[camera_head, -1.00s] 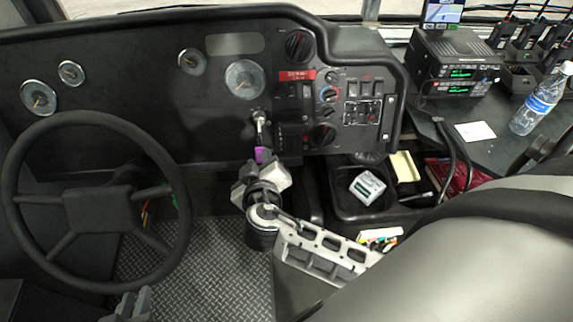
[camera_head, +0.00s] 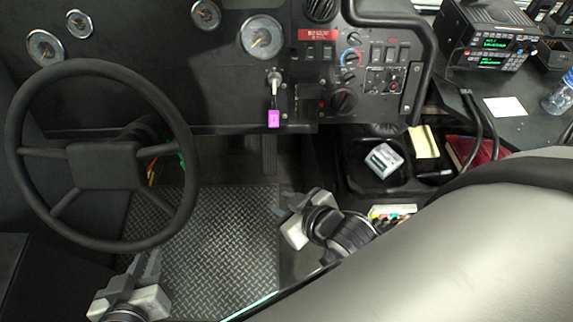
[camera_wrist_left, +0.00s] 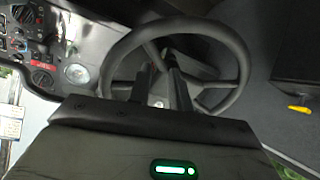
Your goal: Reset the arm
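My right gripper (camera_head: 280,202) is low over the gap right of the floor plate, its fingers pointing up and left. Its fingers look apart, with nothing between them. My left gripper (camera_head: 146,262) is at the bottom left, below the steering wheel (camera_head: 100,160). In the left wrist view its two fingers (camera_wrist_left: 160,78) stand apart and empty, in front of the wheel. A key (camera_head: 274,82) with a purple tag (camera_head: 273,118) sits in the dashboard, clear of both grippers.
The dashboard with gauges (camera_head: 262,38) and a switch panel (camera_head: 372,75) spans the top. A grey seat (camera_head: 440,250) fills the lower right. A black bin (camera_head: 360,185) holds a white box (camera_head: 384,161). A radio (camera_head: 490,35) and bottle (camera_head: 560,97) stand at right. The floor plate (camera_head: 215,250) is clear.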

